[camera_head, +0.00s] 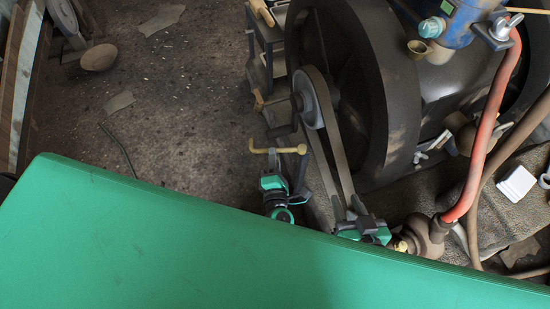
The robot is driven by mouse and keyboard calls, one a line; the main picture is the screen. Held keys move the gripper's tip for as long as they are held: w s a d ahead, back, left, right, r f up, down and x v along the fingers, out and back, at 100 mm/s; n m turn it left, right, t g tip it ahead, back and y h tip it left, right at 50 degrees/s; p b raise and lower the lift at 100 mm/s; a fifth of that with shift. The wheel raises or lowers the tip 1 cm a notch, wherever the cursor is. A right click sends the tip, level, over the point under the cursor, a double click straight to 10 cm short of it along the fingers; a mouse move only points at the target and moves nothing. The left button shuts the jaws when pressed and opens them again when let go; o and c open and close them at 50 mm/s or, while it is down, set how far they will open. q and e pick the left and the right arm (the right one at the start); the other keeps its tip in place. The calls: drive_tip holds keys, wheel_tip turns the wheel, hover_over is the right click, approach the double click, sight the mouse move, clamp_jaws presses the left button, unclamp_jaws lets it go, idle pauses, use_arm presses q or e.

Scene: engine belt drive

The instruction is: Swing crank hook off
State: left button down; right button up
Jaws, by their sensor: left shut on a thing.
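A brass-coloured crank hook (290,150), with a thicker knob at its right end, lies roughly level in the picture, left of the large dark flywheel (378,95). My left gripper (272,165) points up the picture and is shut on the crank hook near its left part. My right gripper (362,221) is at the lower end of the belt (335,150). Its dark fingers are small and overlap the belt, so its opening is unclear. The belt runs from a grey pulley (312,98) down to there. A green panel hides both arms below the grippers.
A red hose (488,130) runs down to a rusty pump-like part (427,235) right of my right gripper. A blue engine part (458,22) stands at the upper right. A white box (516,184) lies on a grey cloth. The concrete floor (180,100) at left is mostly clear.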

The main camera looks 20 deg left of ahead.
use_arm(q)
drive_tip(key=c, duration=1.2)
unclamp_jaws()
drive_tip(key=shift+c, duration=0.2)
drive_tip(key=v, duration=1.3)
drive_tip(key=shift+s+p, duration=0.3)
drive_tip(key=shift+p, duration=0.1)
use_arm(e)
drive_tip(key=shift+d+f+g+h, duration=0.25)
drive_tip(key=shift+d+g+h, duration=0.2)
drive_tip(key=shift+d, duration=0.2)
use_arm(q)
drive_tip(key=shift+d, duration=0.1)
